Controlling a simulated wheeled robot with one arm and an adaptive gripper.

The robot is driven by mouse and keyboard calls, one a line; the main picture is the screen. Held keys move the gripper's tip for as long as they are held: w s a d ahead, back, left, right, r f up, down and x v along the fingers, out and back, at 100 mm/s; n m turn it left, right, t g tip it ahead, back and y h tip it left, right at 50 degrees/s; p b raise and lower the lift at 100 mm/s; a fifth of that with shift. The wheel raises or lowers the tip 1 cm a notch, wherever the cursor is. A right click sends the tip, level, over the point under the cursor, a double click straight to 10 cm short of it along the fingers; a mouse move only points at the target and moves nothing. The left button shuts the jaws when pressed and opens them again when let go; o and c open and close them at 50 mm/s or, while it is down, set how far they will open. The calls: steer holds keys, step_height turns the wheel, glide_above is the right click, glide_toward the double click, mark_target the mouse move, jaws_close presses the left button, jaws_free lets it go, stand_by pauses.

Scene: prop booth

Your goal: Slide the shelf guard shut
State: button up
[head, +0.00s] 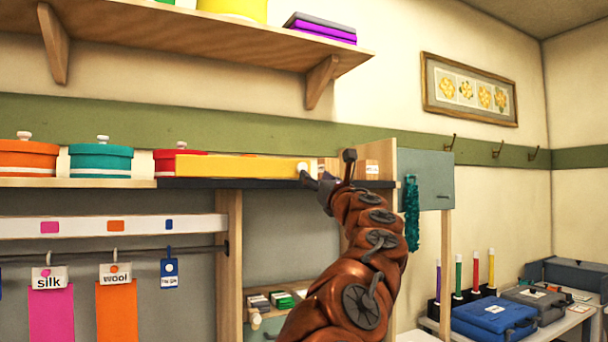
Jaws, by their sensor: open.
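The shelf guard appears to be the long yellow panel (240,167) standing along the front of the dark-edged shelf (235,184). A pale round knob (302,167) sits at its right end. My gripper (327,168) is open at the right end of the panel, with one dark finger near the knob and the other further right. I cannot tell whether a finger touches the knob. The stretch of shelf right of the panel is uncovered, partly hidden by my gripper.
Small wooden labelled blocks (371,170) stand at the shelf's right end, by an upright wooden side panel (381,158). Lidded orange (28,158) and teal (100,160) boxes stand left. A grey door (430,180) and teal hanging strip (411,215) are right of my arm.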

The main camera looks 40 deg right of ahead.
mark_target(303, 168)
steer(key=shift+y, duration=0.3)
steer(key=shift+p+x, duration=1.25)
steer(key=shift+x, duration=1.45)
steer(key=shift+w+d+r+p, duration=0.2)
steer(key=shift+w+d+p, duration=0.15)
steer(key=shift+w, duration=0.25)
steer(key=shift+w+r, duration=0.15)
steer(key=shift+w, duration=0.35)
jaws_close()
